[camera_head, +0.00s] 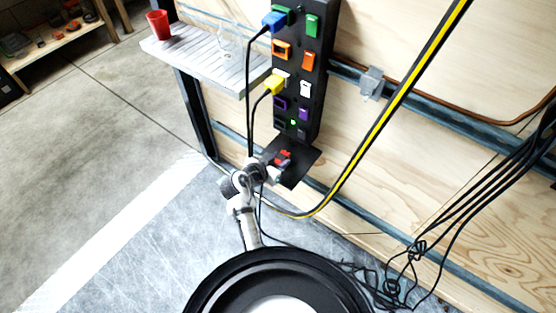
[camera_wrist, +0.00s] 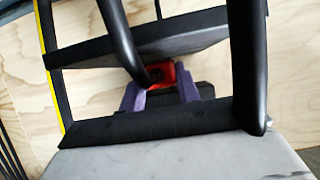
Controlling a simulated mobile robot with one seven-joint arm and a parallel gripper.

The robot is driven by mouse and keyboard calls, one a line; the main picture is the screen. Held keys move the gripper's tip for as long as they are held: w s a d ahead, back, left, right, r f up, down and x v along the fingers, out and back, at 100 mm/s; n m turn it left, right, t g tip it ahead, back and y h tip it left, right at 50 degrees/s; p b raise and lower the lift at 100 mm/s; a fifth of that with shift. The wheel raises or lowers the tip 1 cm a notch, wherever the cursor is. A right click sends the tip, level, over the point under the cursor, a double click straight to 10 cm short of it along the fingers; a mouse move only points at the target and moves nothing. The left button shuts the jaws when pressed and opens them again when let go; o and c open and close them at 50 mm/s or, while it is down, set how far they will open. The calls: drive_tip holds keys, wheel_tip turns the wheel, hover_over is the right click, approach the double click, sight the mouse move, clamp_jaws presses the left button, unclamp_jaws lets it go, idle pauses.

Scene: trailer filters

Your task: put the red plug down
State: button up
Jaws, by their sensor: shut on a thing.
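The red plug (camera_head: 283,157) shows in the head view at the small black shelf (camera_head: 296,172) below the panel. My gripper (camera_head: 276,168) is at the shelf's left side, with the plug at its tip. In the wrist view the red plug (camera_wrist: 160,74) sits between the purple fingers of my gripper (camera_wrist: 160,92), which is shut on it. The black shelf (camera_wrist: 145,48) also shows there, close to the plug. I cannot tell whether the plug touches the shelf. A thick black cable crosses in front and hides part of the plug.
The black panel (camera_head: 291,62) above has colored sockets and switches, with a blue plug (camera_head: 273,20) and a yellow plug (camera_head: 273,85) in it. A grey slatted shelf (camera_head: 208,62) holds a red cup (camera_head: 158,25) and a clear glass. A yellow-black cable (camera_head: 385,115) and tangled black cables hang right.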

drive_tip(key=shift+f+b, duration=0.55)
drive_tip(key=o, duration=1.1)
drive_tip(key=shift+c, duration=0.2)
drive_tip(key=shift+r+p, duration=0.6)
drive_tip(key=v, duration=1.2)
drive_tip(key=shift+a, duration=0.1)
